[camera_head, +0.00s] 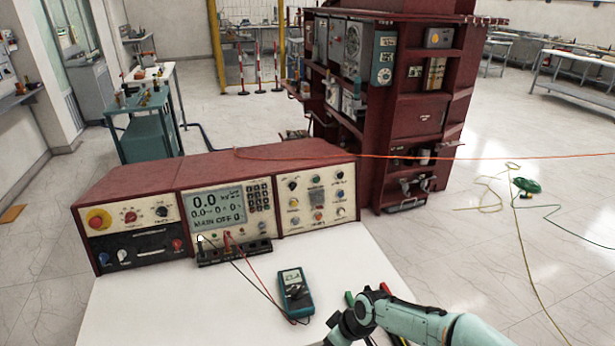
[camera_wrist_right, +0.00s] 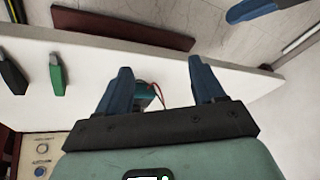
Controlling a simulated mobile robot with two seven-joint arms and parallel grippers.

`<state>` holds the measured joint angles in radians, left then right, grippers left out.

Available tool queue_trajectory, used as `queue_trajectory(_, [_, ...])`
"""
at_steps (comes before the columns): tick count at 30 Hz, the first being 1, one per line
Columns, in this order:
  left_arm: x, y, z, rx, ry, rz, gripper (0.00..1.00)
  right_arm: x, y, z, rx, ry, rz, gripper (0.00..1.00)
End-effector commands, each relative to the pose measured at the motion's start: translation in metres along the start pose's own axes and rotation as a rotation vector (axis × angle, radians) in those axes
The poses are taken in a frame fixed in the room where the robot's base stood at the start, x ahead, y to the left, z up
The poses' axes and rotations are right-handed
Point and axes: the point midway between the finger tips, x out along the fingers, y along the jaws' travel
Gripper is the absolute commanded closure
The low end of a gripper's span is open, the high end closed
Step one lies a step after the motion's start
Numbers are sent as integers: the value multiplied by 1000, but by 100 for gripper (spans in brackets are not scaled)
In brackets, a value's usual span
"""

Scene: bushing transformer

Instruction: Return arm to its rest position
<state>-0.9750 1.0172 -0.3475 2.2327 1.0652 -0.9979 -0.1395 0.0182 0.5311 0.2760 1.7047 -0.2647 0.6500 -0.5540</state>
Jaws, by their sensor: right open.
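My right arm (camera_head: 420,322) comes in from the lower right in the head view, over the front right of the white table (camera_head: 240,290). Its gripper is mostly cut off or hidden there. In the right wrist view my right gripper (camera_wrist_right: 160,82) has two blue fingers spread wide with nothing held between them. A teal multimeter (camera_wrist_right: 146,96) shows partly behind the fingers; in the head view the multimeter (camera_head: 294,293) lies on the table, left of my arm. My left gripper is not in view.
A red-topped control console (camera_head: 220,205) stands along the table's back, with red and black leads running to the multimeter. Green clips (camera_wrist_right: 56,75) lie on the table. The big red transformer cabinet (camera_head: 395,110) stands behind. An orange cable (camera_head: 480,157) crosses to the right.

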Motion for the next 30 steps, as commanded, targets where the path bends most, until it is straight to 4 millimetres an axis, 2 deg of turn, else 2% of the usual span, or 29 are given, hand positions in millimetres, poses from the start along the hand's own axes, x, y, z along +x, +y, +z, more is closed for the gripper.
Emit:
queue_trajectory(3, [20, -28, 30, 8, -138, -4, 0, 39, -7, 34, 125, -17, -36, 32])
queue_trajectory(5, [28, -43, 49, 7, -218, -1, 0, 60, -12, 55, 202, -25, -53, 32])
queue_trajectory(8, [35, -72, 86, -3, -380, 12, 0, 95, -27, 97, 360, -46, -79, 32])
queue_trajectory(11, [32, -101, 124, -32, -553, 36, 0, 126, -48, 144, 538, -75, -96, 32])
queue_trajectory(15, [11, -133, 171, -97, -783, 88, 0, 154, -84, 212, 793, -124, -95, 32])
queue_trajectory(18, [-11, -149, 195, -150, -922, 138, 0, 163, -112, 255, 959, -165, -80, 32])
queue_trajectory(22, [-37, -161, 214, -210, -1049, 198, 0, 164, -141, 296, 1124, -210, -49, 32])
queue_trajectory(25, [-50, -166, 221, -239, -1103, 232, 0, 162, -156, 316, 1204, -233, -27, 32])
queue_trajectory(30, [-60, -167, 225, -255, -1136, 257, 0, 161, -164, 327, 1251, -244, -11, 32])
